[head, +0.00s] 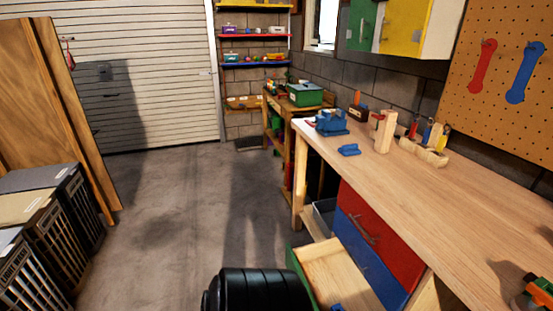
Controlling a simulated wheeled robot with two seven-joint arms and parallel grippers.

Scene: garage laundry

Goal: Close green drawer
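The green drawer (299,276) is at the bottom centre right of the head view, under the workbench. It is pulled out to the left, with its bare wooden inside (335,268) showing. Its green front faces left and is seen from above and behind, partly cut off by the frame's bottom edge. A small blue object (337,307) lies in it. Neither of my grippers is in view.
Red (375,232) and blue (368,262) drawers sit shut beside it under the workbench (440,195). A black ribbed rounded shape (258,290) is at the bottom centre; I cannot tell what it is. Crates (72,205) stand left; the floor (180,215) between is clear.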

